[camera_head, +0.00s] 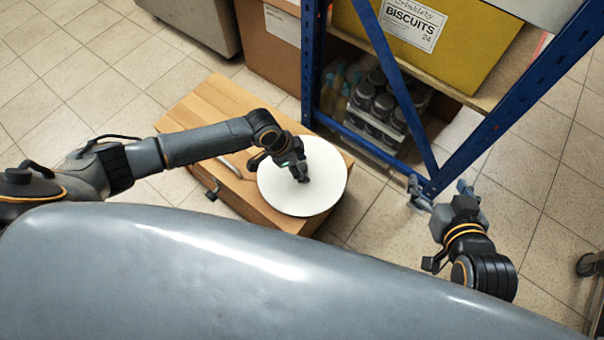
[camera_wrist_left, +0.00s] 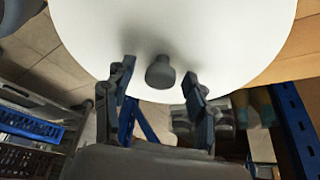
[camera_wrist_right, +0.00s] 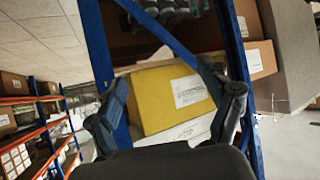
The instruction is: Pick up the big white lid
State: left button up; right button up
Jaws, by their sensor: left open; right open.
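The big white lid (camera_head: 325,183) is a flat round disc lying on a low wooden box (camera_head: 222,101) in the head view. In the left wrist view the lid (camera_wrist_left: 215,35) fills the top, with a grey knob (camera_wrist_left: 160,72) standing out from its middle. My left gripper (camera_head: 303,178) is over the lid and hides its knob in the head view. In the left wrist view my left gripper (camera_wrist_left: 158,88) is open, with one finger on each side of the knob and gaps between. My right gripper (camera_head: 440,190) is open and empty beside the blue rack post, away from the lid.
A blue metal rack (camera_head: 400,100) stands just behind and right of the lid. It holds a yellow biscuits box (camera_head: 450,50) above and dark jars (camera_head: 380,103) in a crate below. A brown carton (camera_head: 268,50) stands behind the wooden box. Tiled floor is clear at left.

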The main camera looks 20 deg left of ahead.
pick_arm(q)
jog(key=shift+w+d+f, duration=0.1)
jog(key=shift+f, duration=0.25)
jog(key=shift+c, duration=0.2)
grip_shut()
jog(key=shift+r, duration=0.15)
